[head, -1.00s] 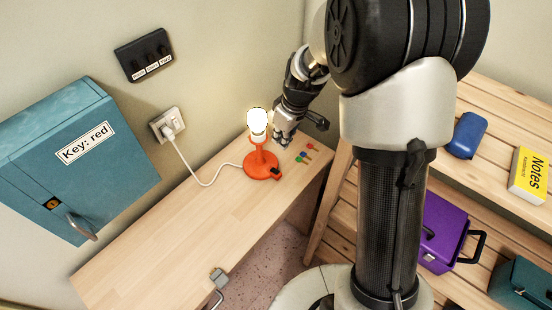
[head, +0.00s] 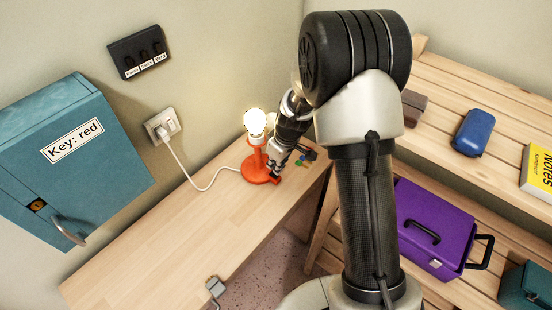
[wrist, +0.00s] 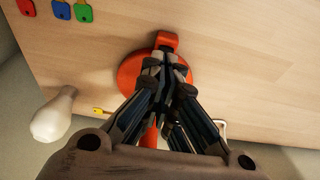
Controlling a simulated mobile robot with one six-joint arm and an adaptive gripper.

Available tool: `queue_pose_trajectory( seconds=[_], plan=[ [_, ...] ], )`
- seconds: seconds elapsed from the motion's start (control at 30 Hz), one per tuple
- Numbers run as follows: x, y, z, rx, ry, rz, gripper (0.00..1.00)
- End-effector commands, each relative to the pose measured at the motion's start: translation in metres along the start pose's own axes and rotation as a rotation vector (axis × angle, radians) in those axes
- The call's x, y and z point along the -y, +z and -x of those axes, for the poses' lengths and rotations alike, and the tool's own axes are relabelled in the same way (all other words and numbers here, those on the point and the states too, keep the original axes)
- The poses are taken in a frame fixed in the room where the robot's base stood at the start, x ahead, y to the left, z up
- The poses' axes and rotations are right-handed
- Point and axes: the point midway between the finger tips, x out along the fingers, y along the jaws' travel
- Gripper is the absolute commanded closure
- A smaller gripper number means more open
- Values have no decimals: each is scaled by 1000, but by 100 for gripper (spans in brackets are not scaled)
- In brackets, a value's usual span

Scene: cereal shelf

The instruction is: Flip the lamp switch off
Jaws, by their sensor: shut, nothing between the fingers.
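The orange lamp (head: 256,163) stands upright on the wooden desk, with a white bulb (head: 255,122) on top. My gripper (head: 274,172) is shut and empty, pointing down over the right side of the lamp base. In the wrist view my fingertips (wrist: 166,58) lie over the orange base (wrist: 130,70), right by the orange switch housing (wrist: 166,40). They hide the switch itself, and I cannot tell whether they touch it.
Several coloured keys lie beside the lamp, among them a green key (wrist: 83,11). The white cord (head: 190,178) runs to a wall socket (head: 163,126). A teal cabinet (head: 110,150) hangs at left. The desk's left part is clear. A shelf with a purple box (head: 430,225) stands at right.

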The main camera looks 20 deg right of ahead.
Motion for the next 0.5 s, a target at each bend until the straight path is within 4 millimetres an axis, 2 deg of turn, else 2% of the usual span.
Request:
queue_pose_trajectory(
  seconds=[0.13, 0.5],
  plan=[
    [0, 4, -10, 0, 0, 1, 100],
    [0, 5, -11, 0, 0, 0, 100]
  ],
)
